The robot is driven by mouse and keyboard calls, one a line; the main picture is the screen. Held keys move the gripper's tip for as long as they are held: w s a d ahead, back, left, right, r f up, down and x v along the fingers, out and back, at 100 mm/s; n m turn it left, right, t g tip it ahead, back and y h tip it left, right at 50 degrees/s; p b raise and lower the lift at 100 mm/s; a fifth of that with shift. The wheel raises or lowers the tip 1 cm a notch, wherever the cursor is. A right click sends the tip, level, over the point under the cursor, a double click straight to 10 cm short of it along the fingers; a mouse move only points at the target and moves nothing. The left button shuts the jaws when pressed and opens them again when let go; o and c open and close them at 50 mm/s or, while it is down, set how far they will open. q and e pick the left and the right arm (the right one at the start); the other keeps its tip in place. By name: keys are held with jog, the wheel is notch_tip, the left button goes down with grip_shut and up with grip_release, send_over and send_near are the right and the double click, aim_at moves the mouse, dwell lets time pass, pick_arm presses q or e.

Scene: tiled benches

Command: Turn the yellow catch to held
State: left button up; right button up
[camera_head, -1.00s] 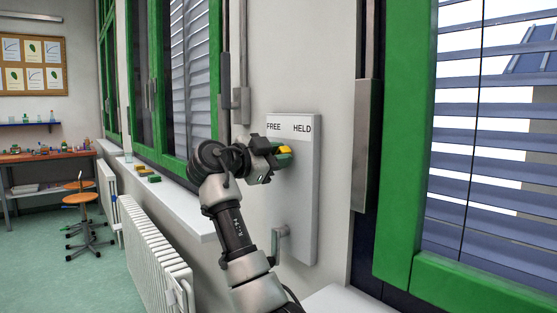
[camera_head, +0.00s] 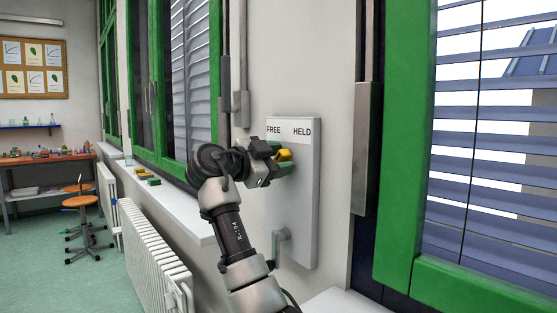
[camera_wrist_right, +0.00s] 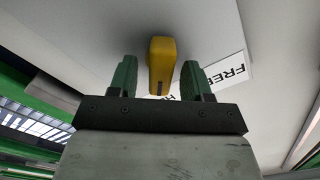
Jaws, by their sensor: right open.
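The yellow catch (camera_head: 284,155) sits on a white wall panel (camera_head: 306,200) below the printed words FREE (camera_head: 273,129) and HELD (camera_head: 302,131). In the right wrist view the catch (camera_wrist_right: 161,66) stands between the two green fingers of my right gripper (camera_wrist_right: 160,78), with a gap on each side. My right gripper (camera_head: 283,160) is at the panel in the head view and is open around the catch. The gripper partly hides the catch, so its exact setting is hard to tell. My left gripper is not in view.
A grey crank handle (camera_head: 280,243) juts from the panel's lower part. A window sill (camera_head: 180,205) with small blocks and a white radiator (camera_head: 155,255) lie to the left. A green-framed window (camera_head: 405,150) with blinds is at the right.

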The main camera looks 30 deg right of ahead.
jog(key=a+b, duration=0.1)
jog(key=a, duration=0.9)
jog(key=shift+s+a, duration=0.35)
jog(key=shift+s, duration=0.1)
